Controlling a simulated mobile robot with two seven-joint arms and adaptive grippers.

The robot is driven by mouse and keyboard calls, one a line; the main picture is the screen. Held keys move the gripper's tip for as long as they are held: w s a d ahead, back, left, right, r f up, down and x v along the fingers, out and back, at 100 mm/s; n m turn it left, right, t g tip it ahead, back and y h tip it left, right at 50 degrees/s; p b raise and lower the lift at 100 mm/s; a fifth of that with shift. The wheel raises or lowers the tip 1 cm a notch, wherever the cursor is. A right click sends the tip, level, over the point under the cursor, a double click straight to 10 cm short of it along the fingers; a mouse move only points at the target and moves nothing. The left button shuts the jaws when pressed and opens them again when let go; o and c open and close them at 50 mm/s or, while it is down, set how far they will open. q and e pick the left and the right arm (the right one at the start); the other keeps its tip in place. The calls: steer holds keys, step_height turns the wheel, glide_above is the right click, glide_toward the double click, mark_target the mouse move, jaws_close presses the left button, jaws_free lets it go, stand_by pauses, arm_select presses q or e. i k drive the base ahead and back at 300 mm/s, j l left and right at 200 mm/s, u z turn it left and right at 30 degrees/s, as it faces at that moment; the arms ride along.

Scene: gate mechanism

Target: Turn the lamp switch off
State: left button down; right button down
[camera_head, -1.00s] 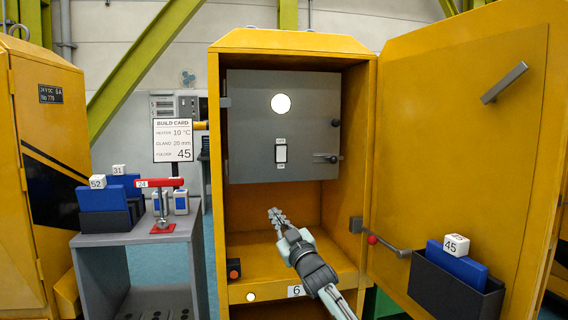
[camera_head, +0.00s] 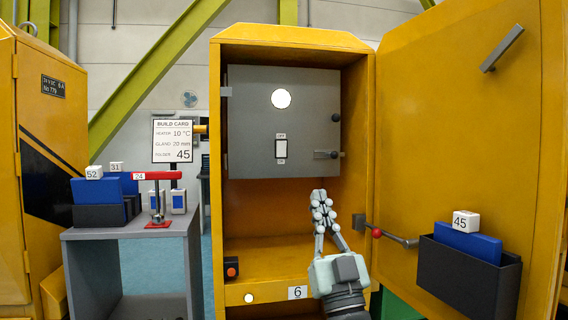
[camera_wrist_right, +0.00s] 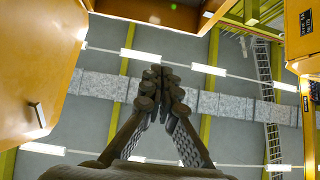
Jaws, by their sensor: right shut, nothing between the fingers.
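The lamp switch (camera_head: 281,148) is a white rocker in a dark frame on the grey inner panel (camera_head: 245,120) of the yellow cabinet, with small labels above and below it. The round lamp (camera_head: 281,99) above it shows bright white. My right gripper (camera_head: 319,195) is in front of the cabinet opening, below and a little right of the switch, pointing up, shut and empty. It is apart from the switch. In the right wrist view the closed fingers (camera_wrist_right: 158,75) point at the ceiling, and the switch is not in that view. My left gripper is not in view.
The yellow cabinet door (camera_head: 480,140) stands open on the right, with a bin (camera_head: 465,275) holding a blue folder marked 45. A red-knobbed lever (camera_head: 376,232) juts out beside my gripper. A grey side table (camera_head: 130,235) with folders and a red-handled tool stands left.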

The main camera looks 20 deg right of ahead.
mark_target(282, 144)
steer(key=i+l, duration=0.15)
steer(key=i, duration=0.35)
steer(key=i+l, duration=0.2)
steer(key=i, duration=0.25)
